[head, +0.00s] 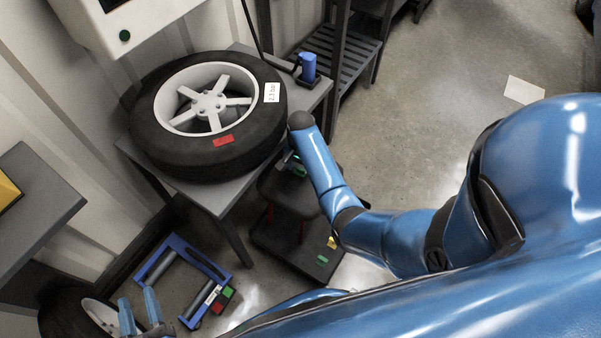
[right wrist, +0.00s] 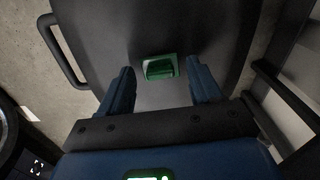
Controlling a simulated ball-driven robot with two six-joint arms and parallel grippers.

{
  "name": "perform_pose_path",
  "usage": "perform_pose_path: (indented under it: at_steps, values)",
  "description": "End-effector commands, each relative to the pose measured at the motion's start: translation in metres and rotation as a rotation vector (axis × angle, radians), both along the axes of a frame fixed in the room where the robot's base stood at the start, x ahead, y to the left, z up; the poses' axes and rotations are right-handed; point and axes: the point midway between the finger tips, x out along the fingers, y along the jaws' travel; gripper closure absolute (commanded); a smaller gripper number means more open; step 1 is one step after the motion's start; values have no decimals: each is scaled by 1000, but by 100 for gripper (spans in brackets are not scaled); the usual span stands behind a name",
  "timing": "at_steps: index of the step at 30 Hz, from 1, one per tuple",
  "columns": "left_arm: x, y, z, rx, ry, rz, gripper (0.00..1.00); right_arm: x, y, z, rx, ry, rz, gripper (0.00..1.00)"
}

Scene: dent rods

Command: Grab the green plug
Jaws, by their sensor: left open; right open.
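A green plug (right wrist: 159,67) sits on a dark grey cart top in the right wrist view. My right gripper (right wrist: 155,85) is open, with its blue fingers either side of the plug's line and apart from it. In the head view my right gripper (head: 288,163) is over the dark cart (head: 268,190), partly hidden by my arm. A small green piece (head: 322,259) also lies on the cart's lower shelf. My left gripper (head: 140,310) is open and empty at the lower left, far from the cart.
A tyre on a spoked rim (head: 150,140) lies on a grey table beside the cart, with a blue device (head: 308,67) at the table's corner. A blue roller frame (head: 160,243) is on the floor.

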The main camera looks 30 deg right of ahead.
Motion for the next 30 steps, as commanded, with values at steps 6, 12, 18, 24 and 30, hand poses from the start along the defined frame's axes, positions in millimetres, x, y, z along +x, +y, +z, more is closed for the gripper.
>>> perform_pose_path:
  at_steps: [6,12,18,24,30]
  values:
    - [0,0,1,0,0,0,57,0,0,1,0,-1,0,44]
    - [0,0,1,0,0,0,57,0,0,1,0,-1,0,74]
    - [0,0,1,0,0,0,57,0,0,1,0,-1,0,94]
    - [0,0,2,0,0,0,57,0,0,3,0,-1,0,94]
    - [0,0,7,0,0,0,57,1,0,15,0,-3,0,94]
